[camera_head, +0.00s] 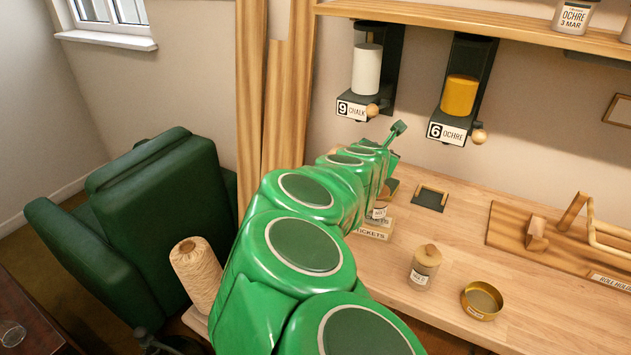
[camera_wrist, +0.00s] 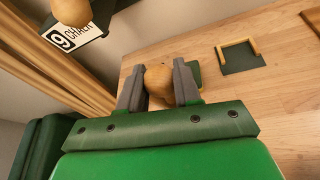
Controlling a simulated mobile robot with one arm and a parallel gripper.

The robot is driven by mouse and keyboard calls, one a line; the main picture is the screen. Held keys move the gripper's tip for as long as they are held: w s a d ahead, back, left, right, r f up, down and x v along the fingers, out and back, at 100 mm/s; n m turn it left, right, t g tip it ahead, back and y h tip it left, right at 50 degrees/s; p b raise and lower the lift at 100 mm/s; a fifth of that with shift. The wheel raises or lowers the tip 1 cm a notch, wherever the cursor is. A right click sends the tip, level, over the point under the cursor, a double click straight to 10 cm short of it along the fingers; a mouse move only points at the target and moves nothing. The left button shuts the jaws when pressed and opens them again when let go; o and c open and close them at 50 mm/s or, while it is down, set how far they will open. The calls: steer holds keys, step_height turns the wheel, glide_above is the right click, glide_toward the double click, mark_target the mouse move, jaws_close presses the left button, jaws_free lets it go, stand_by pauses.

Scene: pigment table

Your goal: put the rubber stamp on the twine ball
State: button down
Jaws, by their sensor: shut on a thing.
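My gripper (camera_wrist: 158,88) is shut on a round, tan wooden knob, which looks like the handle of the rubber stamp (camera_wrist: 158,75). The knob sits between the two grey fingers in the wrist view. The stamp's lower part is hidden, so I cannot tell whether it touches the table. In the head view my green arm hides the gripper's fingers and the stamp. The only twine I see is a pale, upright, cone-shaped wound body (camera_head: 196,273) at the lower left of the head view, left of my arm and well away from the gripper.
The wooden table (camera_head: 455,225) holds a lidded jar (camera_head: 424,267), a brass tin (camera_head: 481,301), a tickets block (camera_head: 374,232), a dark holder (camera_head: 430,198) and a roll holder (camera_head: 540,238). Chalk (camera_head: 366,70) and ochre (camera_head: 460,96) dispensers hang above. A green armchair (camera_head: 140,220) stands left.

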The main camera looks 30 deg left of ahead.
steer(key=s+a+r+m+h, duration=0.35)
steer(key=s+a, duration=0.55)
steer(key=s, duration=0.3)
steer(key=shift+n+h, duration=0.35)
steer(key=shift+w+a+f, duration=1.5)
steer(key=shift+w+f, duration=0.05)
steer(key=shift+w, duration=0.25)
steer(key=shift+w+a+f, duration=1.5)
steer(key=shift+w+f, duration=0.05)
steer(key=shift+w, duration=0.2)
steer(key=shift+w+a+f, duration=1.5)
steer(key=shift+w+f, duration=0.05)
steer(key=shift+w, duration=0.25)
steer(key=shift+f, duration=1.45)
steer(key=shift+f, duration=0.1)
steer(key=c, duration=0.8)
jaws_free()
